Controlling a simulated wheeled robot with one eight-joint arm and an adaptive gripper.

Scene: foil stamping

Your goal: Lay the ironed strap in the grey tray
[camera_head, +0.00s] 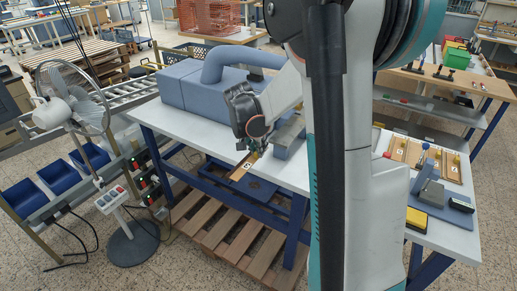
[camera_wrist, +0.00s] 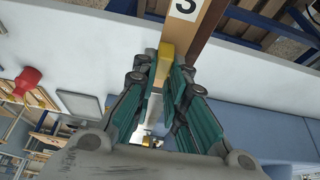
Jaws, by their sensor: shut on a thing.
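My gripper (camera_head: 256,148) is shut on the strap (camera_head: 241,171), a tan-brown strip with a white number label. The strap hangs out past the front edge of the white table, tilted down. In the wrist view the teal-padded fingers of my gripper (camera_wrist: 164,75) close around a yellow end piece (camera_wrist: 166,56). The strap (camera_wrist: 196,32) runs up from there, with its label at the top edge.
A blue-grey machine (camera_head: 205,85) stands on the white table (camera_head: 180,119) behind my gripper. On the right are wooden boards with numbered labels (camera_head: 425,160), a blue stand (camera_head: 428,185) and a yellow-black block (camera_head: 416,219). A fan (camera_head: 70,97) stands at left.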

